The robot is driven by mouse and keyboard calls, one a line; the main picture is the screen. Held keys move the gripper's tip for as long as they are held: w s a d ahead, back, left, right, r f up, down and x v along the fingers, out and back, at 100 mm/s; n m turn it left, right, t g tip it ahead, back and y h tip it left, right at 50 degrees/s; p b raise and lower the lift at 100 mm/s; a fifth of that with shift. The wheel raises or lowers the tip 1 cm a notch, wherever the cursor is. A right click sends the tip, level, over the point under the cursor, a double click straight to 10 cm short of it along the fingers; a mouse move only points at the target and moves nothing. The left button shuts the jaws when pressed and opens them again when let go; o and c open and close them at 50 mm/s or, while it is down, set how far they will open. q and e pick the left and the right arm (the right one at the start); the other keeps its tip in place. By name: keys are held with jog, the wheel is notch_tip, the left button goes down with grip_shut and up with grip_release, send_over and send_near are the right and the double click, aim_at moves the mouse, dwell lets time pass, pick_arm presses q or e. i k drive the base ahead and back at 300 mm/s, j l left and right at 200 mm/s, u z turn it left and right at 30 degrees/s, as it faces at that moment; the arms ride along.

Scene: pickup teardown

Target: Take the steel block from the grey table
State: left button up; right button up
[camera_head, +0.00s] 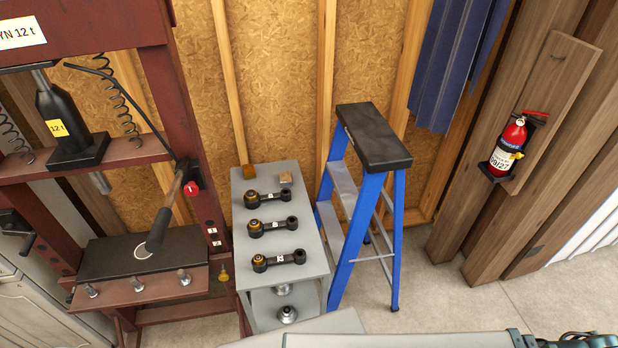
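The grey table (303,225) is a narrow stand between the red press and the blue stepladder. Two small blocks sit at its far end: an orange-brown block (249,171) at the left corner and a paler tan-grey block (285,178) to its right. Neither looks plainly like steel; I cannot tell for sure which is the steel block. Three black link arms (272,226) with round ends lie in a row nearer on the tabletop. Neither of my grippers shows in this view.
The blue stepladder (362,215) stands close on the right. A fire extinguisher (508,147) hangs on the right wall. Concrete floor (430,285) is clear right of the ladder.

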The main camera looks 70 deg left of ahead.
aim_at(285, 176)
jog(key=i+l+u, duration=0.1)
jog(key=i+u, duration=0.15)
jog(key=i, duration=0.35)
jog(key=i+u, duration=0.4)
jog(key=u, duration=0.55)
jog(key=i+l+u, duration=0.1)
jog(key=u, duration=0.3)
jog(key=i+u, duration=0.1)
jog(key=u, duration=0.35)
jog(key=l+u, duration=0.1)
jog(key=u, duration=0.3)
jog(key=l+u, duration=0.1)
jog(key=u, duration=0.3)
jog(key=i+l, duration=0.05)
